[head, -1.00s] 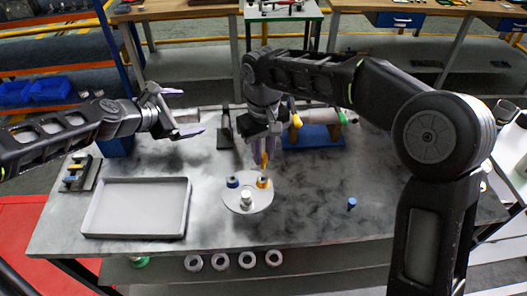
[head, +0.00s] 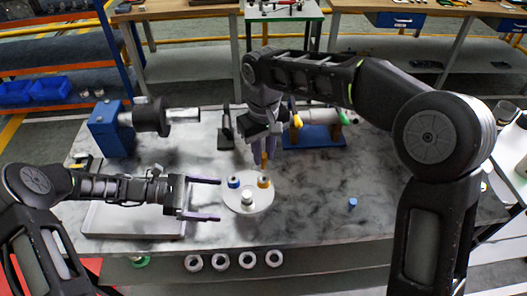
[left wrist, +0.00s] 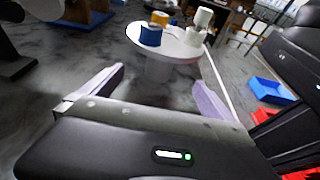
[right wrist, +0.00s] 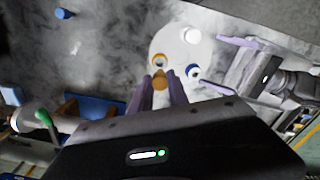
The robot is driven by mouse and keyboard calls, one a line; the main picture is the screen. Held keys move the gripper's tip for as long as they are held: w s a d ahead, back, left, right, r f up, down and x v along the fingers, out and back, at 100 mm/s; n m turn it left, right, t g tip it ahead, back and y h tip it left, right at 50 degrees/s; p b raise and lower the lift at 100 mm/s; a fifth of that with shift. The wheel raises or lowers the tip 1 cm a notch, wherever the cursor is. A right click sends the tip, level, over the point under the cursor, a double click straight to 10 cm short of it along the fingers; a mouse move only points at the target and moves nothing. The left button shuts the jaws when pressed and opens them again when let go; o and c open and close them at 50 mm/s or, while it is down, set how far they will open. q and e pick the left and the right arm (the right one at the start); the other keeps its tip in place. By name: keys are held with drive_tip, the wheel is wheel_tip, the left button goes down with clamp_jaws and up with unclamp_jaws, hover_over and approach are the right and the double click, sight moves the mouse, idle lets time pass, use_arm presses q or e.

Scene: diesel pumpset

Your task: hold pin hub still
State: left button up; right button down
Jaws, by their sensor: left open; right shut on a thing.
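The pin hub is a pale round plate (head: 264,201) on the grey table, carrying a blue-collared piece (head: 234,182), a yellow-collared piece (head: 263,182) and a white post (head: 247,199). In the left wrist view the plate (left wrist: 172,47) sits on a pale pedestal (left wrist: 158,69). My left gripper (head: 220,199) is open and empty, its fingertips by the plate's left edge; the pedestal shows beyond the gap between them (left wrist: 160,78). My right gripper (head: 265,146) is shut on a yellow pin (right wrist: 160,82), pointing down above the yellow-collared piece. Contact there is unclear.
A grey tray (head: 105,220) lies under my left arm. A blue block with a dark fixture (head: 110,130) stands at the back left, a blue stand (head: 315,137) behind my right gripper. A small blue pin (head: 352,203) lies right of the hub. The table's front right is clear.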

use_arm(q)
drive_tip(key=shift+x, duration=5.05)
drive_tip(key=shift+c, duration=0.3)
drive_tip(key=c, duration=0.6)
drive_tip(key=shift+c, duration=0.7)
clamp_jaws()
